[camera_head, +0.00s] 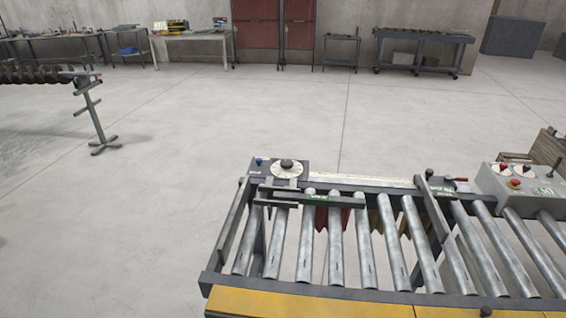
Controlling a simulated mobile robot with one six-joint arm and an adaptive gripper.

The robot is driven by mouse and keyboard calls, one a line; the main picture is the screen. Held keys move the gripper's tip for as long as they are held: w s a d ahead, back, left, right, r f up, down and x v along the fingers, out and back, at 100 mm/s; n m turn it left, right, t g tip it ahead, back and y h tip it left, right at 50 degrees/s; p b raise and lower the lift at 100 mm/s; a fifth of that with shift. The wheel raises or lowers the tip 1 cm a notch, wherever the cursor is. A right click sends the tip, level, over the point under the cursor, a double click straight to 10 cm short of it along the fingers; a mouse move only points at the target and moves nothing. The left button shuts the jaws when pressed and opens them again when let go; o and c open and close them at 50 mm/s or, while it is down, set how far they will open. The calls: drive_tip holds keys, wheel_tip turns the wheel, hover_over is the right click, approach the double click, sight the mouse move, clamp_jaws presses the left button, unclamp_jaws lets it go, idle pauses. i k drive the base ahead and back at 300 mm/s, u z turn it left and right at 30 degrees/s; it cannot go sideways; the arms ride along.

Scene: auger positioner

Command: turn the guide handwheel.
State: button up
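A round pale dial with a dark knob at its centre (287,168) sits on a dark plate at the far left end of the roller table. It looks like the guide handwheel, but its marks are too small to read. A grey guide bar with a green label (345,202) lies across the rollers just in front of it. Dark bracket parts stand between the wheel and the bar. My gripper does not show in this view, so nothing is seen touching the wheel.
The roller table has metal rollers (335,250) and a yellow front edge (300,304). A grey control box (520,183) with knobs and a red button stands at right. A stand (95,120) holds an auger at left. The floor (150,230) left of the table is clear.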

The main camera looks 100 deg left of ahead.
sight(285, 164)
drive_tip(key=z, duration=0.05)
drive_tip(key=k, duration=0.95)
drive_tip(key=u, duration=2.55)
drive_tip(key=i, duration=0.85)
